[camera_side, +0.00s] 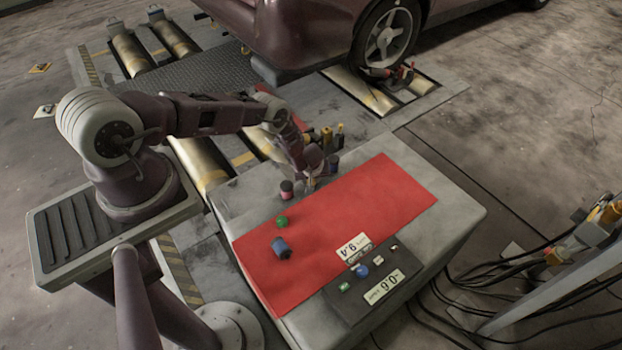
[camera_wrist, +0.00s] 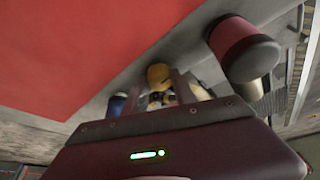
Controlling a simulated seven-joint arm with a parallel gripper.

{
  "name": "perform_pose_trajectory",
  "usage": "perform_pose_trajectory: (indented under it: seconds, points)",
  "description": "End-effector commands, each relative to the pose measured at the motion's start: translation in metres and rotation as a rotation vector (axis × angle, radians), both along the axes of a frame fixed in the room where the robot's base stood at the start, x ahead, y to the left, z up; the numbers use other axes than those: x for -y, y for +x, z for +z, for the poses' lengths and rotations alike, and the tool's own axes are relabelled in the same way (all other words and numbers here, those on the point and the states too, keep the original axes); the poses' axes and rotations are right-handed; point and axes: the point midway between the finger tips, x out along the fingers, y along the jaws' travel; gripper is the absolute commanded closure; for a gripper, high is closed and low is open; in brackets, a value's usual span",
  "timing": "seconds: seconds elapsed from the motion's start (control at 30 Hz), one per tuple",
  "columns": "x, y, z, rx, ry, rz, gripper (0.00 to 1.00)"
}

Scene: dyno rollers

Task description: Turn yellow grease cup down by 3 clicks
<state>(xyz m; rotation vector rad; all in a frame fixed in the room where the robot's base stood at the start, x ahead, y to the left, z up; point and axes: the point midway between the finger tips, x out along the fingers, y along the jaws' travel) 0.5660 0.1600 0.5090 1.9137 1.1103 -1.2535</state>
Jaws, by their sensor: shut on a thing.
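The yellow grease cup (camera_wrist: 158,73) shows between my gripper's fingers in the wrist view, near the edge of the red mat. My gripper (camera_wrist: 160,88) is shut on it, with one finger on each side. In the side view my gripper (camera_side: 309,183) points down at the far edge of the table; the cup there is hidden behind it or too small to make out. The click marks on the cup cannot be read.
A pink-and-black cylinder (camera_wrist: 243,47) stands close on one side of my gripper and a blue one (camera_wrist: 117,103) on the other. The red mat (camera_side: 390,195) holds a green piece (camera_side: 281,221) and a blue-black cylinder (camera_side: 281,247). A dark panel with number displays (camera_side: 383,288) lies at the front.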

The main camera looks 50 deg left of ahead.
Motion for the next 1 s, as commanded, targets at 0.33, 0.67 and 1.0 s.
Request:
perform_pose_trajectory:
  seconds: [0.33, 0.67, 1.0]
  points:
    - [-0.0033, -0.0022, -0.0001, 0.001, -0.002, -0.307, 1.0]
    - [-0.0044, -0.0032, -0.0006, 0.001, -0.002, -0.577, 1.0]
    - [-0.005, -0.0025, -0.0002, 0.001, -0.001, -0.74, 1.0]
